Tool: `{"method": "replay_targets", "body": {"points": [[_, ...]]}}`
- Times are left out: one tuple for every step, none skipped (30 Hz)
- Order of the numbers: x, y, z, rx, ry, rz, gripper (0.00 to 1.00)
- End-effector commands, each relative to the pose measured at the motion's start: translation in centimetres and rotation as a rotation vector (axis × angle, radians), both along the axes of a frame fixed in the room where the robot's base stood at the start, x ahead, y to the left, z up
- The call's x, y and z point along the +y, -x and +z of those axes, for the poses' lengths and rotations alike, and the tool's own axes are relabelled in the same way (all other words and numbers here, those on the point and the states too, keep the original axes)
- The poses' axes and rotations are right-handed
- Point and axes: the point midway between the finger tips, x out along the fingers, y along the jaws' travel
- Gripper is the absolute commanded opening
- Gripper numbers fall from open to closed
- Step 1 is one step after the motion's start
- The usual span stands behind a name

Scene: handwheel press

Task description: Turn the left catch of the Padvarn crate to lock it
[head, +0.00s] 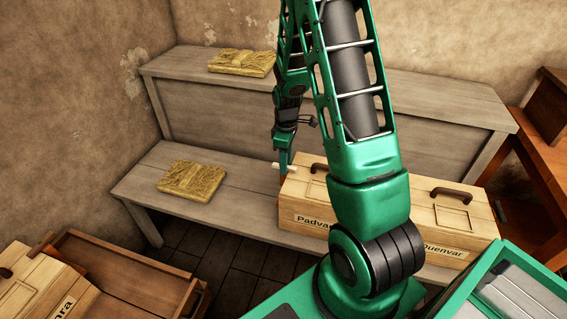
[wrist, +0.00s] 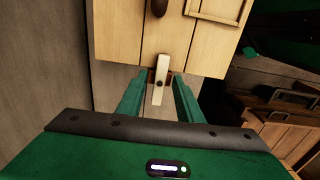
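The Padvarn crate (head: 300,200) is a pale wooden box with a dark handle, standing on the low grey bench and partly hidden by my arm. Its left catch (head: 283,167) is a pale bar sticking out from the left end. In the wrist view the catch (wrist: 161,78) sits on a small dark mount at the edge of the crate (wrist: 130,45), its long side running up and down in the picture. My gripper (wrist: 158,100) is open, one green finger on each side of the catch, with gaps visible. In the head view my gripper (head: 286,160) is at that end of the crate.
The Quenvar crate (head: 455,217) stands right of the Padvarn crate. Straw-coloured slabs lie on the low bench (head: 191,181) and the upper shelf (head: 242,62). Another labelled crate (head: 40,285) and a brown open box (head: 130,270) are at lower left. The bench left of my gripper has free room.

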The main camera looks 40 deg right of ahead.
Motion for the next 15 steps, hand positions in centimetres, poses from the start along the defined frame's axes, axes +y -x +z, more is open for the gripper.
{"method": "replay_targets", "body": {"points": [[0.0, 0.0, 0.2, -0.001, 0.001, 0.0, 0.33], [0.0, 0.0, 0.4, -0.001, 0.0, 0.0, 0.33], [0.0, -0.1, 0.8, -0.002, 0.001, 0.0, 0.33], [0.0, -0.1, 1.2, -0.003, 0.001, 0.0, 0.33], [0.0, -0.1, 1.6, -0.005, 0.001, 0.0, 0.33], [0.0, -0.1, 2.2, -0.003, 0.001, 0.0, 0.33], [0.0, -0.1, 2.7, -0.005, 0.001, 0.0, 0.33], [0.0, -0.2, 3.3, -0.006, 0.001, 0.0, 0.33], [0.0, -0.2, 4.1, -0.006, 0.001, 0.001, 0.33], [0.0, -0.2, 4.7, -0.006, 0.001, 0.001, 0.33], [0.0, -0.1, 5.3, -0.006, 0.001, 0.001, 0.33], [0.0, -0.1, 6.0, -0.006, 0.001, 0.001, 0.33], [0.0, -0.1, 6.6, -0.006, 0.001, 0.001, 0.33], [0.0, -0.1, 7.1, -0.004, 0.0, 0.0, 0.33], [0.0, -0.1, 7.7, -0.004, 0.0, 0.0, 0.33]]}}
